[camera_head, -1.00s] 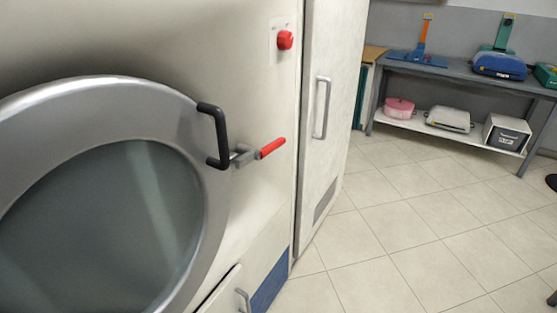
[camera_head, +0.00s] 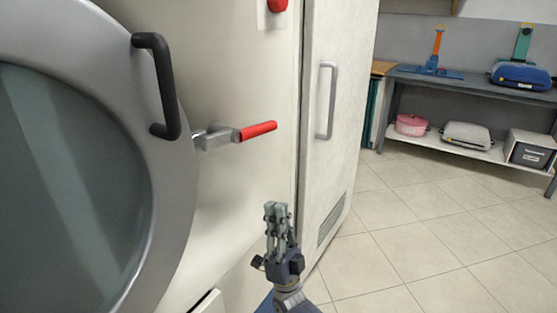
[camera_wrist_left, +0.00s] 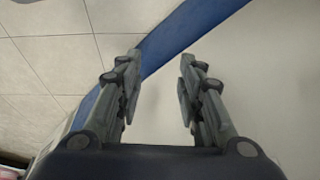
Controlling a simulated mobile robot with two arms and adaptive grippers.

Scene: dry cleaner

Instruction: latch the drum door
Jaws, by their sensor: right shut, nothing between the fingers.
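The round drum door (camera_head: 165,235) fills the left of the head view, with a silver rim around dark glass. It looks swung to, against the machine front. Its black pull handle (camera_head: 166,85) is at the rim's upper right. The latch lever (camera_head: 258,131) has a red grip on a grey metal block (camera_head: 213,138) beside the rim, pointing right and slightly up. My right gripper (camera_head: 276,210) is upright below the red grip, fingers together and empty, apart from it. My left gripper (camera_wrist_left: 160,58) shows only in the left wrist view, open and empty, facing a pale panel and blue strip.
A red knob (camera_head: 277,5) is above the lever. A white cabinet door with a grey handle (camera_head: 327,100) stands just to the right. A grey shelf table (camera_head: 405,77) with several items is at the back right. The tiled floor (camera_head: 430,225) is clear.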

